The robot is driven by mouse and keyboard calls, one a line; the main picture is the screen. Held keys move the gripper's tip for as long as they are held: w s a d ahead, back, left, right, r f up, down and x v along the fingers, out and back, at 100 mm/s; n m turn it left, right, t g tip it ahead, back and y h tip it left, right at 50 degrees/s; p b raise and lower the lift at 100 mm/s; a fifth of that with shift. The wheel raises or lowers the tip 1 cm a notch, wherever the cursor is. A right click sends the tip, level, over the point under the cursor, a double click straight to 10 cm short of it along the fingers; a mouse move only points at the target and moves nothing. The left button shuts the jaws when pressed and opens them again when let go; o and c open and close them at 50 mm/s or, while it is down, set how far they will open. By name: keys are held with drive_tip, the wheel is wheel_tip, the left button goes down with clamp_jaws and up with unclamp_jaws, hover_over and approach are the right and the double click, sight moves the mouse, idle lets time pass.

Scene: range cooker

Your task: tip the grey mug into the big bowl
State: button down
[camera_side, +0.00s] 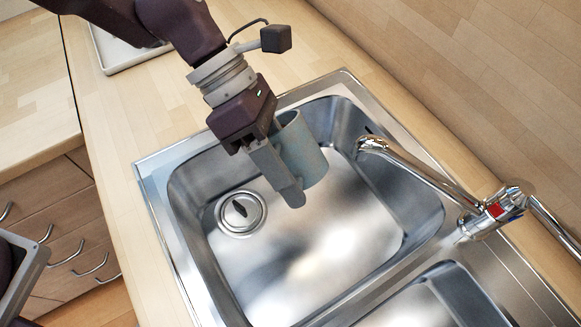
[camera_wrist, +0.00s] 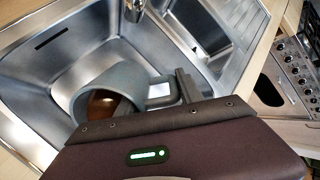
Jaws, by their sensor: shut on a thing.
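The grey mug (camera_side: 303,152) is held in the air over the big bowl of the sink (camera_side: 330,245). My gripper (camera_side: 290,192) is shut on it, with the fingers at its side. In the wrist view the mug (camera_wrist: 122,75) shows its open mouth, with something brown inside. Its handle (camera_wrist: 165,98) is beside my gripper's finger (camera_wrist: 187,88); the exact grip is partly hidden. The mug looks somewhat tilted in the side view. The big bowl's steel floor looks bare, with a round drain (camera_side: 241,212) at its left.
A chrome tap (camera_side: 420,170) reaches over the big bowl from the right, near the mug. A smaller bowl (camera_side: 435,300) adjoins it. A pale tray (camera_side: 115,50) lies on the wooden worktop behind. A cooker (camera_wrist: 295,65) shows at the right in the wrist view.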

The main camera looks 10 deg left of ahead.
idle(0.5)
drive_tip(key=shift+r+g+h, duration=0.3)
drive_tip(key=shift+g+h, duration=0.1)
drive_tip(key=shift+h, duration=0.3)
drive_tip(key=shift+w+a, duration=0.1)
idle(0.4)
drive_tip(key=shift+a+r+g+h, duration=0.15)
drive_tip(key=shift+g+h, duration=0.15)
drive_tip(key=shift+h, duration=0.4)
idle(0.6)
drive_tip(key=shift+w+a+g+h, duration=0.15)
drive_tip(key=shift+a+g+h, duration=0.05)
drive_tip(key=shift+g+h, duration=0.25)
drive_tip(key=shift+a, duration=0.1)
idle(0.8)
